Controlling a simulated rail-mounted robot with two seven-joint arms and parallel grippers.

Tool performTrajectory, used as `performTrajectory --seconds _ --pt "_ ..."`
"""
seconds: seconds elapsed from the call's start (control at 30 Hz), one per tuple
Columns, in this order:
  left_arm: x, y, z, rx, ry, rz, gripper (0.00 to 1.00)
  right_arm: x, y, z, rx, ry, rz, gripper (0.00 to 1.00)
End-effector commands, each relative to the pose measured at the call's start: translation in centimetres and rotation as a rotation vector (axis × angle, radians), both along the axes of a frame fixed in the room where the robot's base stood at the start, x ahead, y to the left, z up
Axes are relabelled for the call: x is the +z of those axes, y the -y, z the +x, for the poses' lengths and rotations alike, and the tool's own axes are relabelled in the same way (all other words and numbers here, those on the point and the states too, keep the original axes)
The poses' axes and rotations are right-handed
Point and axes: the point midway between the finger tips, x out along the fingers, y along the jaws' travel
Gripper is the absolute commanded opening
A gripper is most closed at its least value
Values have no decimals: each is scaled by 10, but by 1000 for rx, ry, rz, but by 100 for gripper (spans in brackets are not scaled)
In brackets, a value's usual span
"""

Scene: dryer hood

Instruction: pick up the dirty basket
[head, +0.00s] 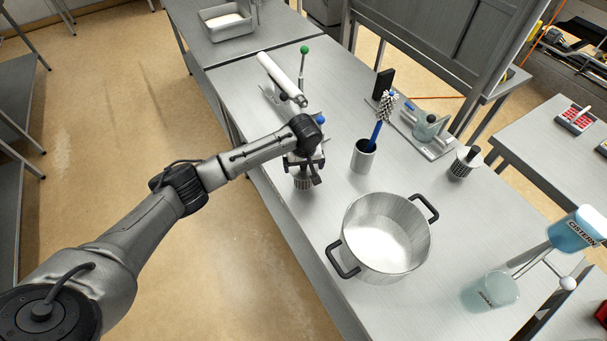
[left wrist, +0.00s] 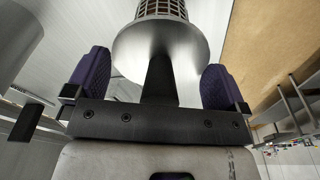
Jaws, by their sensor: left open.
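A small basket (head: 303,183) with a slatted side stands on the steel table, directly under my left gripper (head: 304,163). In the left wrist view the basket (left wrist: 162,9) shows brownish slats, a round metal flange and a dark handle (left wrist: 160,80). The handle stands between the two purple finger pads of my left gripper (left wrist: 157,82), with a gap on each side. The left gripper is open. In the head view the gripper hides the basket's top. A second basket (head: 461,168) with a dark handle stands at the right edge of the table. My right gripper is not in view.
A large two-handled pot (head: 387,237) stands at the front of the table. A white cylinder on a stand (head: 280,77) is behind my gripper. A clear beaker-like vessel (head: 490,291) is at the front right.

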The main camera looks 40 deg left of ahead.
Motion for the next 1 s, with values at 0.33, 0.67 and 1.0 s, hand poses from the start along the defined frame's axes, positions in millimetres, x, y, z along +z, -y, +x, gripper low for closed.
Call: performTrajectory --seconds 0.33,0.67,1.0 --pt "-10 -1 1 -1 1 1 100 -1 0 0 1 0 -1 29" --pt "-10 -1 1 -1 1 1 74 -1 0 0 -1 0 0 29" --pt "-8 -1 1 0 2 1 67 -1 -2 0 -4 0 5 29"
